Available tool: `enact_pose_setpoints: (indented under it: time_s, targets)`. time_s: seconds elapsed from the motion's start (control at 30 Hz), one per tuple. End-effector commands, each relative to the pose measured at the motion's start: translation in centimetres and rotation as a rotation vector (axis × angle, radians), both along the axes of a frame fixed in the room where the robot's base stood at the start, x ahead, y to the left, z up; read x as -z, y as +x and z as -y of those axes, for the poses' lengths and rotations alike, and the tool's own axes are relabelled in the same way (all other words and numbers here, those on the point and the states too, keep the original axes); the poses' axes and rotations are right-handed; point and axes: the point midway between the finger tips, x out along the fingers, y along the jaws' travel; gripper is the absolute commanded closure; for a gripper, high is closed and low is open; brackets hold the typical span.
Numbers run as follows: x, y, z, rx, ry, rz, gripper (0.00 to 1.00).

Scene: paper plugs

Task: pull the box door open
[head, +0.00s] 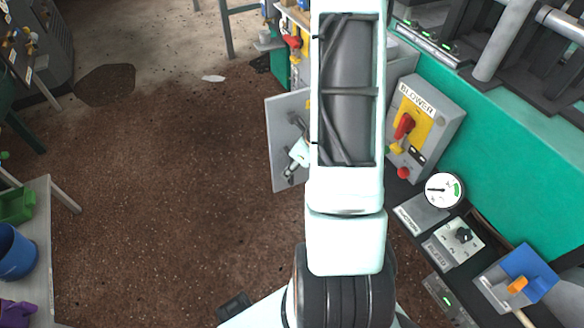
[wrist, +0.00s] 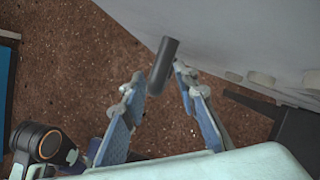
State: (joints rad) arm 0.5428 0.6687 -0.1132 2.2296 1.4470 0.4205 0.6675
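The box door is a flat grey panel (head: 281,150) just left of my arm in the head view. It stands out from the machine side, and my arm hides its right part and most of the box. In the wrist view a pale grey surface (wrist: 235,35), seemingly the door, fills the upper right. A dark grey cylindrical handle (wrist: 164,62) juts between the fingertips of my gripper (wrist: 160,80). The blue-padded fingers are apart, one on each side of the handle, with small gaps visible. In the head view my gripper (head: 297,153) is at the panel, partly hidden by my arm.
A grey blower box (head: 445,118) with a red switch, a round gauge (head: 444,190) and control panels line the green machine on the right. A table with a blue bucket (head: 15,252) stands at the left. Brown floor between is clear.

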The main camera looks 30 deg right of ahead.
Motion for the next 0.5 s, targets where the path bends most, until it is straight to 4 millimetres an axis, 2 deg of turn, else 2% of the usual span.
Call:
enact_pose_setpoints:
  time_s: [0.03,0.23,0.5]
  targets:
    - [-0.01,0.0,0.0,0.0,0.0,0.0,0.77]
    - [-0.01,-0.02,0.0,0.0,0.0,0.0,0.99]
    - [-0.01,-0.02,0.01,0.0,0.0,0.0,1.0]
